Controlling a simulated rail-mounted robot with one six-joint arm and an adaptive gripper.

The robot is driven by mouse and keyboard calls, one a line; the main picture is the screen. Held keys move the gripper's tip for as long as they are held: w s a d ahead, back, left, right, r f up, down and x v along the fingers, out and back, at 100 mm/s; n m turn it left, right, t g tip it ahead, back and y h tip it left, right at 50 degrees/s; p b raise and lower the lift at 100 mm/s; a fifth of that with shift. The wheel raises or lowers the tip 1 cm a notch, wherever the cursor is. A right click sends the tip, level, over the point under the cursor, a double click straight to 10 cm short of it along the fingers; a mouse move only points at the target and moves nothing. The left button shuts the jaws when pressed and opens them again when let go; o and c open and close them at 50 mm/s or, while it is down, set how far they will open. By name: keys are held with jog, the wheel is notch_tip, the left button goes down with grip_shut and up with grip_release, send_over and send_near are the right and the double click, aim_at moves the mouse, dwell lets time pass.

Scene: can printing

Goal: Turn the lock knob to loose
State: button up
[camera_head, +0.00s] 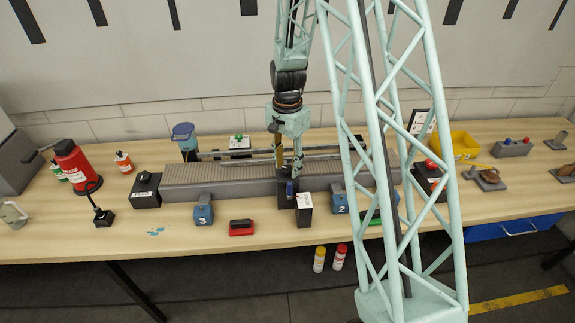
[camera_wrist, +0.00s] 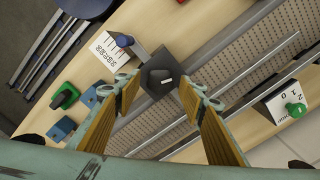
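A dark square block with a black knob (camera_wrist: 161,77) on top shows in the wrist view. A small white mark sits on the knob; I cannot read a lock or loose label on it. My gripper (camera_wrist: 160,88) is open, its two padded fingers apart on either side of the knob, with nothing held. I cannot tell whether the fingertips touch it. In the head view my gripper (camera_head: 288,166) points down over a dark block (camera_head: 285,199) at the conveyor's front edge; the knob is not clear there.
The grey conveyor (camera_head: 215,180) with metal rails lies behind the block. A white scale plate (camera_wrist: 112,48) stands beside it. Numbered blue blocks (camera_head: 203,212) and a red block (camera_head: 241,228) are along the front. A green knob (camera_wrist: 296,110) is across the conveyor.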

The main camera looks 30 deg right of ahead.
jog(key=shift+c, duration=0.5)
jog(key=c, duration=0.7)
jog(key=shift+c, duration=0.2)
jog(key=shift+n+b, duration=0.4)
jog(key=n+b, duration=0.2)
jog(key=n, duration=0.1)
jog(key=shift+f+n, duration=0.1)
jog(key=shift+n, duration=0.3)
jog(key=n+b, duration=0.3)
jog(key=n, duration=0.2)
jog(key=shift+w, duration=0.1)
jog(key=n+b, duration=0.2)
jog(key=n, duration=0.4)
jog(key=shift+a, duration=0.1)
jog(key=n+b, duration=0.1)
jog(key=n, duration=0.4)
jog(key=shift+n, duration=0.3)
